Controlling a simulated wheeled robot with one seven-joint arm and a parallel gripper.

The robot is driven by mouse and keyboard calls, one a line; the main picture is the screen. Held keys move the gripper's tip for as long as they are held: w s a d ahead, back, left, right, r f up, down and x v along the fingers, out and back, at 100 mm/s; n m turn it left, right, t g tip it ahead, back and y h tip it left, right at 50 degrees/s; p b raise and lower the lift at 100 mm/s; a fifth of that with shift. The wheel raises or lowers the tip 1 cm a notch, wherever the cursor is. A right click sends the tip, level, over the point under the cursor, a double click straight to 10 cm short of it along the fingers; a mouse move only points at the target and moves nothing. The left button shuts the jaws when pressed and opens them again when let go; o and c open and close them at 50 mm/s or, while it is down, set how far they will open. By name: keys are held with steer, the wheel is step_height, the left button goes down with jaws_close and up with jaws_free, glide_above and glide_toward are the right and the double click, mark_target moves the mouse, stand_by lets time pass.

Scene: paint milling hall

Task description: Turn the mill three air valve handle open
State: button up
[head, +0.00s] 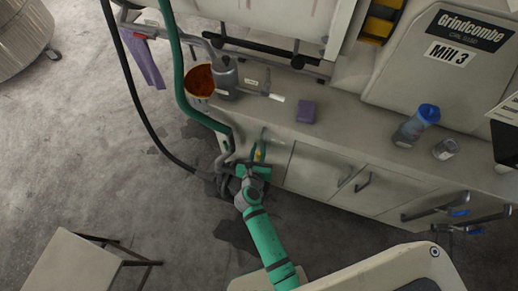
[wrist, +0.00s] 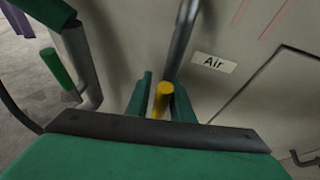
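The air valve handle (wrist: 161,101) is a short yellow bar in the wrist view, beside a grey pipe and left of a white "Air" label (wrist: 214,63). My gripper (wrist: 162,92) has one green finger on each side of the bar, and they look closed against it. In the head view my gripper (head: 257,162) is at the left end of the Mill 3 cabinet front, with a small bit of the yellow handle (head: 260,154) showing. The valve body is mostly hidden, and I cannot tell the valve's position.
A green hose (head: 180,85) and a black hose (head: 144,108) run down left of my arm. A green bar (wrist: 56,69) stands by a pipe at left. A stool (head: 78,266) stands lower left.

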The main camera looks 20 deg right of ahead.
steer(key=v, duration=1.1)
steer(key=shift+f, duration=0.1)
